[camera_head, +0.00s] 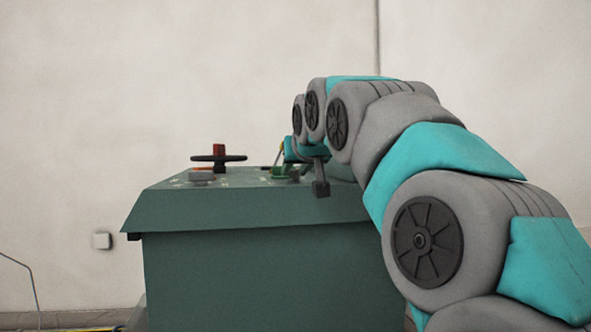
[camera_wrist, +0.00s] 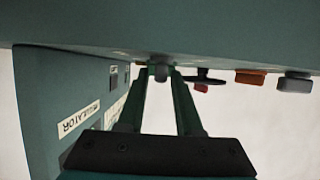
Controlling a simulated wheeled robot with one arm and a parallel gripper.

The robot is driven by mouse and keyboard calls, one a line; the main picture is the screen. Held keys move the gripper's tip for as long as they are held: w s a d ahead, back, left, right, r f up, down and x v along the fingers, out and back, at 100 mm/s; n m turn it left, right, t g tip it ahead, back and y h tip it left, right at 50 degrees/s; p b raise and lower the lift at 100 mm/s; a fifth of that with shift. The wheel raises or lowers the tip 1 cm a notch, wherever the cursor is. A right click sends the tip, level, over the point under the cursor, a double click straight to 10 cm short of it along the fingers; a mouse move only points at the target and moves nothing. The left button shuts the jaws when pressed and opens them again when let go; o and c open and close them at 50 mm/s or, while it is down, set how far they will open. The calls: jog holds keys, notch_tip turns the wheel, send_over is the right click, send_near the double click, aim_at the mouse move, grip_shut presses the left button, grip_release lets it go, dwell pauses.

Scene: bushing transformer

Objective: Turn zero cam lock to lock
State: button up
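A green transformer cabinet (camera_head: 260,265) stands in the middle of the head view, with controls on its top panel. My gripper (camera_head: 287,173) reaches down to the right part of that panel, partly hidden by my arm. In the wrist view its two green fingers (camera_wrist: 160,78) stand apart, with their tips close to the panel. A small grey knob (camera_wrist: 160,71) sits between the fingertips. It may be the zero cam lock; no label or pointer on it is readable. I cannot tell whether the fingers touch it or only straddle it.
A dark handwheel (camera_head: 218,158) with a red part stands on the panel's left, beside a grey knob (camera_head: 202,174). The wrist view shows an orange block (camera_wrist: 250,77) and a "REGULATOR" label (camera_wrist: 78,120). A dark lever (camera_head: 320,180) hangs near my gripper in the head view.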

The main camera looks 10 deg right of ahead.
grip_shut()
jog(key=shift+r+p, duration=0.2)
jog(key=shift+p, duration=0.2)
jog(key=shift+n+y+p, duration=0.4)
jog(key=shift+y, duration=0.1)
jog(key=n+y+p, duration=0.2)
jog(key=p, duration=0.1)
jog(key=n+y+p, duration=0.1)
jog(key=shift+d+r+g, duration=0.2)
jog(key=shift+r+g, duration=0.05)
jog(key=shift+g, duration=0.15)
jog(key=n+y+p, duration=0.1)
jog(key=n+g+y+p, duration=0.2)
jog(key=y+p, duration=0.1)
jog(key=shift+w+d+f, duration=0.1)
jog(key=shift+w+d, duration=0.1)
jog(key=shift+d, duration=0.05)
jog(key=n+p, duration=0.1)
jog(key=n+g+y+p, duration=0.2)
jog(key=shift+w+d+f, duration=0.1)
jog(key=shift+f, duration=0.15)
jog(key=shift+n+g+y, duration=0.3)
jog(key=shift+n+y, duration=0.1)
